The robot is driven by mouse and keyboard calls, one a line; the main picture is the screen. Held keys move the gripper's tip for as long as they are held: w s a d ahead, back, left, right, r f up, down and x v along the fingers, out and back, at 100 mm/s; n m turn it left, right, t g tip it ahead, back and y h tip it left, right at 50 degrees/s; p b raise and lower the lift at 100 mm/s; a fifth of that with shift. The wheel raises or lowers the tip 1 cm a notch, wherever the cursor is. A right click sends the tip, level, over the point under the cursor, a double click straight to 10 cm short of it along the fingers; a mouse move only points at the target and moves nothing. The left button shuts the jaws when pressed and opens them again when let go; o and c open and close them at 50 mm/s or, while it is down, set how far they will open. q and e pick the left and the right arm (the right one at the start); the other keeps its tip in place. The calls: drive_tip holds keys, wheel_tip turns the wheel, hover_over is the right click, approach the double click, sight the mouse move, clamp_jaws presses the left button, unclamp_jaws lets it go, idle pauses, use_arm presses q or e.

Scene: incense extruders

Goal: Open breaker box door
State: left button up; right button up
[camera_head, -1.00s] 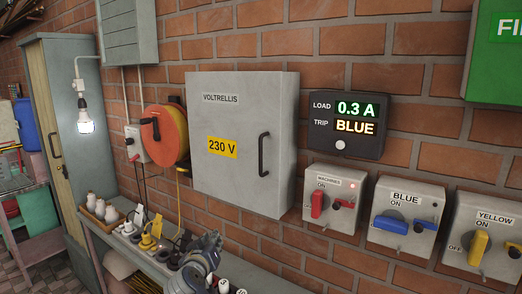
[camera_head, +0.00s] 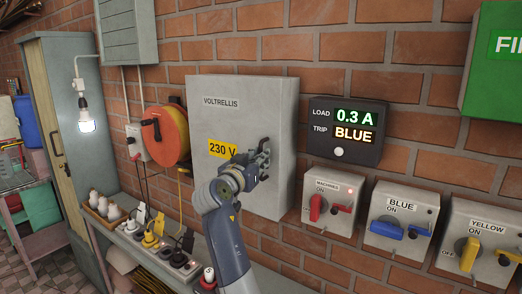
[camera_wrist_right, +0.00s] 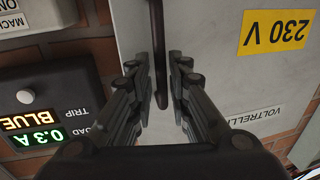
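The breaker box (camera_head: 222,125) is a grey metal cabinet on the brick wall, labelled VOLTRELLIS, with a yellow 230 V sticker. Its door is closed. My right gripper (camera_head: 263,158) is at the dark door handle, hiding most of it in the head view. In the right wrist view, the handle (camera_wrist_right: 159,50) runs between the two spread fingers of my right gripper (camera_wrist_right: 159,75), with a small gap visible on each side. My left gripper is not in view.
A load display (camera_head: 345,131) hangs right of the box, above a row of switch boxes including the machines switch (camera_head: 333,205) and the blue switch (camera_head: 400,220). An orange cable reel (camera_head: 168,135) is on the left. Plugs and sockets line the shelf (camera_head: 150,262) below.

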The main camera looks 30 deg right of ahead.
drive_tip(key=shift+x, duration=0.85)
drive_tip(key=shift+a+f, duration=0.1)
clamp_jaws()
